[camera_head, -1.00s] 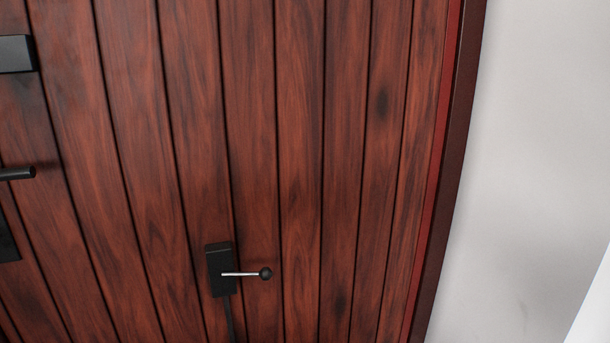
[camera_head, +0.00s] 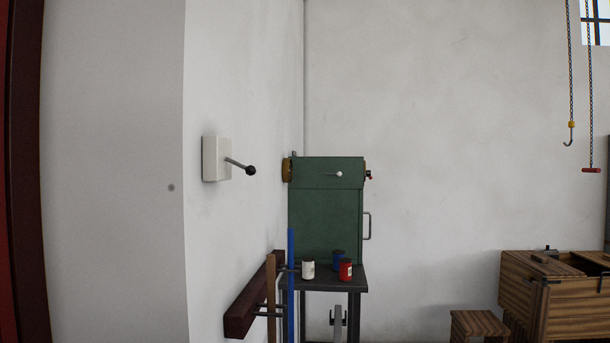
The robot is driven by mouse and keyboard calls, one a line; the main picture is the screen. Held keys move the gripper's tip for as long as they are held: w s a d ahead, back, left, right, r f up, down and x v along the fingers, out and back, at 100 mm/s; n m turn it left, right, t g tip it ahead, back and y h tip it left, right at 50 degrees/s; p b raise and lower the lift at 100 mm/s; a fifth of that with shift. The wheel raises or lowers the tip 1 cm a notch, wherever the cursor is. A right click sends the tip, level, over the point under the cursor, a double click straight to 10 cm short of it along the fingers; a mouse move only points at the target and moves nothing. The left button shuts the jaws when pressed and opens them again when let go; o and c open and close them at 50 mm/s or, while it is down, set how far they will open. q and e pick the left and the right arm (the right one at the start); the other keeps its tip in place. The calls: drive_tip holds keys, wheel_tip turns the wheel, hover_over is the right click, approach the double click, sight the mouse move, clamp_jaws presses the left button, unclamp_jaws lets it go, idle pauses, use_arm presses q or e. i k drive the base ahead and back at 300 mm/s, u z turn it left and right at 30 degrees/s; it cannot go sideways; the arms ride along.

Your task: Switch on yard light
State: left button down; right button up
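A white switch box (camera_head: 215,158) is fixed to the white wall left of the middle. A thin metal lever with a black ball knob (camera_head: 251,170) sticks out from it to the right and slightly down. No label shows that tells whether this is the yard light switch. No lamp is in view. Neither of my grippers is in view.
A green metal cabinet (camera_head: 325,210) stands on a dark table (camera_head: 350,278) with several small cans. A rack (camera_head: 250,300) on the wall holds upright poles. Two chains (camera_head: 570,60) hang at the right.

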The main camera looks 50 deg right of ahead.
sight(250, 170)
drive_tip(key=z, duration=1.45)
drive_tip(key=k, duration=0.6)
drive_tip(key=z, duration=0.8)
drive_tip(key=i, duration=1.4)
drive_tip(key=u, duration=0.35)
